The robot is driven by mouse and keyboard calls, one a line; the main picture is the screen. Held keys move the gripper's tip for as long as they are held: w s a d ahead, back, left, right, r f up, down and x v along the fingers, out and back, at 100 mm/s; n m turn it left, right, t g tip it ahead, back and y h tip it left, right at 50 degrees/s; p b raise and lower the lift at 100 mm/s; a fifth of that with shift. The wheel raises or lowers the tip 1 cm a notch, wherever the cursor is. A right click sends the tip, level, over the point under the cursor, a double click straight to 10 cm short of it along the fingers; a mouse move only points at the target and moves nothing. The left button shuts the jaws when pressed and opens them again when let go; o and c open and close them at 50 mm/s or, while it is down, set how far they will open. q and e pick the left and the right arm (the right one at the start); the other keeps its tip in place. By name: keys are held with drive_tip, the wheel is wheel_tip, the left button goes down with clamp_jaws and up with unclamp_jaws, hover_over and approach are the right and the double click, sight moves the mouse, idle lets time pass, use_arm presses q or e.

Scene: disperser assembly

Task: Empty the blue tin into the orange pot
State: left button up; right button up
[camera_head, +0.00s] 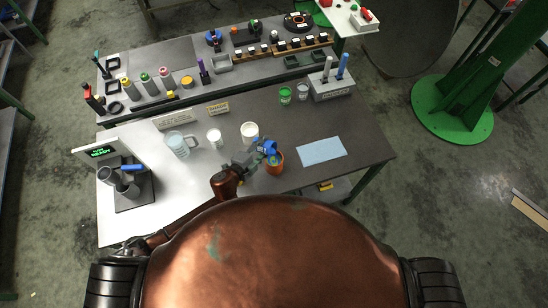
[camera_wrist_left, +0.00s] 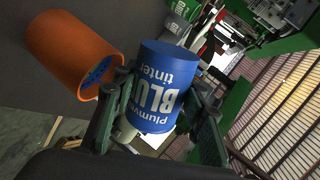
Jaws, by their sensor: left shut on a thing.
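My left gripper (camera_head: 257,153) is shut on the blue tin (camera_head: 269,147) and holds it tilted at the rim of the orange pot (camera_head: 277,168). In the left wrist view the tin (camera_wrist_left: 165,90) sits between the two fingers (camera_wrist_left: 158,120), with its white lettering upside down. The orange pot (camera_wrist_left: 68,48) is close beside it there, and something blue shows inside its mouth. The tin's mouth is not clearly seen, so I cannot tell what is left in it. My right gripper is not in view.
A white tub (camera_head: 249,131) stands just behind the pot, with a smaller white jar (camera_head: 214,137) and a clear jug (camera_head: 180,146) to the left. A light blue cloth (camera_head: 322,151) lies to the right. A scale with a green display (camera_head: 101,151) stands at far left.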

use_arm(q)
drive_tip(key=shift+r+m+y, duration=0.3)
drive_tip(key=shift+r+m, duration=0.05)
drive_tip(key=shift+m, duration=0.15)
idle(1.6)
drive_tip(key=shift+s+d+f+m+t+y+p, duration=0.1)
drive_tip(key=shift+d+f+m+t+y+p, duration=0.05)
drive_tip(key=shift+f+m+t+y+p, duration=0.35)
idle(1.9)
drive_tip(key=shift+d+r+m, duration=0.1)
drive_tip(key=shift+r+m, duration=0.1)
drive_tip(key=shift+m, duration=0.1)
idle(0.6)
